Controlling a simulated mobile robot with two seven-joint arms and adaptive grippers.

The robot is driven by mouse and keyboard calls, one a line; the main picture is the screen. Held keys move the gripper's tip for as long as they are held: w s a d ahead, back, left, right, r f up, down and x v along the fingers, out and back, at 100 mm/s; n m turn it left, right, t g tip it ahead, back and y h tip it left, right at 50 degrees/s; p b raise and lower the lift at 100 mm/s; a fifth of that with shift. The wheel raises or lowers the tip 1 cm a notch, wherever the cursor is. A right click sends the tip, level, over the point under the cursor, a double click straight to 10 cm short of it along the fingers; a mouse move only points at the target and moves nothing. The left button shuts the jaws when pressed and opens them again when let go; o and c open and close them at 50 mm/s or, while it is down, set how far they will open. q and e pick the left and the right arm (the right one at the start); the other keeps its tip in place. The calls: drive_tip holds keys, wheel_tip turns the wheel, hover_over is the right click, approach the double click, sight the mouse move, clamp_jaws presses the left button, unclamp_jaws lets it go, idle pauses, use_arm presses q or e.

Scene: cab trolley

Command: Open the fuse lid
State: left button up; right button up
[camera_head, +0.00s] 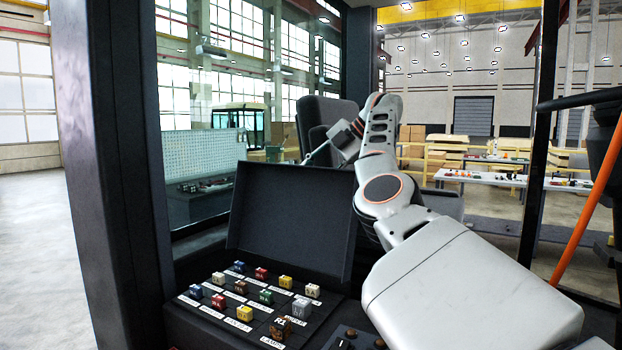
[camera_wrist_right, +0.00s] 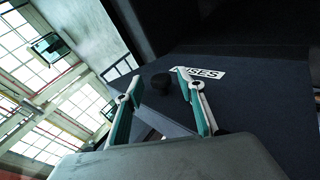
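The dark fuse lid (camera_head: 290,215) stands raised and tilted back behind the fuse box (camera_head: 245,325) in the head view, so the box is open. Its outer face (camera_wrist_right: 255,105) shows in the right wrist view, with a white FUSES label (camera_wrist_right: 203,73) and a round black knob (camera_wrist_right: 161,83). My right gripper (camera_head: 312,157) is behind the lid's top edge, its tips partly hidden in the head view. In the wrist view its fingers (camera_wrist_right: 158,76) are spread on either side of the knob, with gaps visible. My left gripper is not in view.
Several coloured fuses (camera_head: 261,273) sit in labelled rows in the open box. A dark cab pillar (camera_head: 115,180) stands at the left, with glass beside it. A black seat (camera_head: 320,118) is behind the lid. My right arm fills the space to the right.

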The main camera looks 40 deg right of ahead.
drive_tip(key=shift+d, duration=0.1)
drive_tip(key=shift+s+d+r, duration=0.15)
drive_tip(key=shift+s+r, duration=0.05)
drive_tip(key=shift+r, duration=0.05)
drive_tip(key=v, duration=1.1)
drive_tip(key=shift+r, duration=0.1)
